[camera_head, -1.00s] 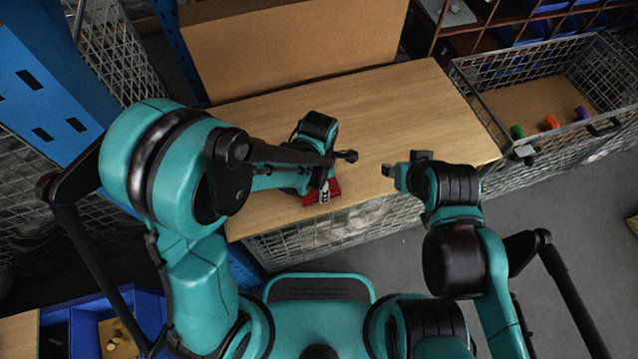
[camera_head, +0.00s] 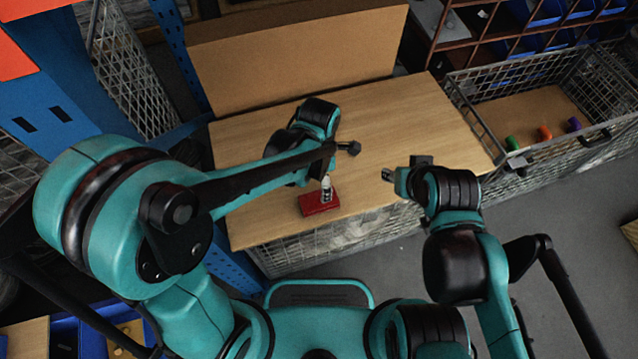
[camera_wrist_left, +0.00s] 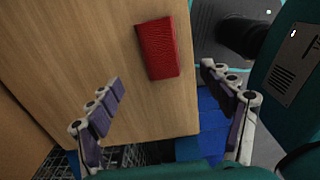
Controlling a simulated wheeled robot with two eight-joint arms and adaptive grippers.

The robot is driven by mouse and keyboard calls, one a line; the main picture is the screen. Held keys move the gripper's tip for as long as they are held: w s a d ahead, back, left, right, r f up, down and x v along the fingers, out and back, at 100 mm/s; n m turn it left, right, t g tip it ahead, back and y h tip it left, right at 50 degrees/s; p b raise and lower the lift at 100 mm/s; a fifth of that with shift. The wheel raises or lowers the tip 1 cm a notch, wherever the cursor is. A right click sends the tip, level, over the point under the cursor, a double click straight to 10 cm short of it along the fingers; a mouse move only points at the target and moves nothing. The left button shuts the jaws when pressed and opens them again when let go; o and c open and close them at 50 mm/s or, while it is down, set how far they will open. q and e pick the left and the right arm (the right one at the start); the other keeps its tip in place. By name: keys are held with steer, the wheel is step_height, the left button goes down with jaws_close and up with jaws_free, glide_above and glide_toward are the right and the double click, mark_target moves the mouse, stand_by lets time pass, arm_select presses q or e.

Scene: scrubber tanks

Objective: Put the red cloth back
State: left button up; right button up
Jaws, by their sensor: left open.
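The red cloth (camera_head: 315,206), a small folded rectangle, lies flat near the front edge of the wooden table (camera_head: 400,110). In the left wrist view the cloth (camera_wrist_left: 157,48) lies beyond my open left gripper (camera_wrist_left: 163,80), between the lines of its two fingers. The fingers look empty. In the head view one pale finger of my left gripper (camera_head: 326,187) shows just above the cloth and partly covers it; contact cannot be told. My right gripper (camera_head: 388,174) hangs near the table's front right edge, apart from the cloth. Its opening is too small to tell.
A cardboard box (camera_head: 295,60) stands at the table's back. A wire basket (camera_head: 480,125) on the right holds green, orange and purple items. Blue shelving (camera_head: 45,115) stands left. The table's right half is mostly clear.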

arm_select(q)
steer(key=s+a+r+m+t, duration=0.2)
steer(key=a+r+m, duration=0.4)
steer(key=a+m, duration=0.3)
steer(key=s+a+r+m+t, duration=0.3)
steer(key=a+r+m+t, duration=0.2)
steer(key=a+m, duration=0.4)
steer(key=r+m, duration=0.1)
steer(key=m, duration=0.2)
steer(key=shift+r+m, duration=0.3)
steer(key=shift+r, duration=0.1)
steer(key=shift+s+d, duration=0.1)
